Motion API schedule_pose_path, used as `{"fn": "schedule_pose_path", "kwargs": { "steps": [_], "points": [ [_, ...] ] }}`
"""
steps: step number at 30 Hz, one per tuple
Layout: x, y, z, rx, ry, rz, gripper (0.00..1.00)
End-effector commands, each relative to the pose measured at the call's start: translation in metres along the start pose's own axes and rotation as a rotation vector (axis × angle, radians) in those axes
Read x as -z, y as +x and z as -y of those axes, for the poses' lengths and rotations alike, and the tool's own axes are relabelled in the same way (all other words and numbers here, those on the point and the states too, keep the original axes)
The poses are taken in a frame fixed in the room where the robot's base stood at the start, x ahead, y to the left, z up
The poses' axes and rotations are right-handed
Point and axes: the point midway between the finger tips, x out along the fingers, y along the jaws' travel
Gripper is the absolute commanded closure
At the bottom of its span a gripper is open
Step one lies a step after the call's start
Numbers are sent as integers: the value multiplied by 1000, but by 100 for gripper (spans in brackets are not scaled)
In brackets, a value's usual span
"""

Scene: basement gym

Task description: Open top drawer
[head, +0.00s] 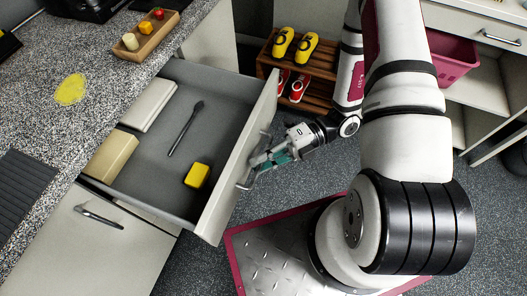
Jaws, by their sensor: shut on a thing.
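The top drawer (240,165) is pulled well out from under the speckled counter in the head view. Its grey floor shows. Inside lie a dark slim tool (184,130), a yellow block (197,176), a pale flat box (149,104) and a tan box (110,155). My gripper (256,168) is at the outer side of the drawer front, shut on the metal drawer handle (243,183). The fingers partly hide the handle.
The speckled counter (50,110) holds a wooden tray (148,34) and a yellow patch (70,89). A lower cabinet door (95,245) is closed. A wooden rack (316,62) with yellow and red shoes stands behind my arm. A pink basket (452,58) sits at right.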

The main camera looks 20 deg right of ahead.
Motion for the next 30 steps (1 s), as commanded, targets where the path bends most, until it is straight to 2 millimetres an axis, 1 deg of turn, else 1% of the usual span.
{"fn": "schedule_pose_path", "kwargs": {
  "steps": [11,12,14,15,25,28,30],
  "points": [
    [0,1,0,-2,1,3,100],
    [0,1,0,-2,1,3,89],
    [0,1,0,-1,1,3,75],
    [0,1,0,-1,1,3,70],
    [1,-1,0,0,0,2,70],
    [0,-9,0,1,0,3,70],
    [0,-19,0,1,-1,4,70]
  ]
}}
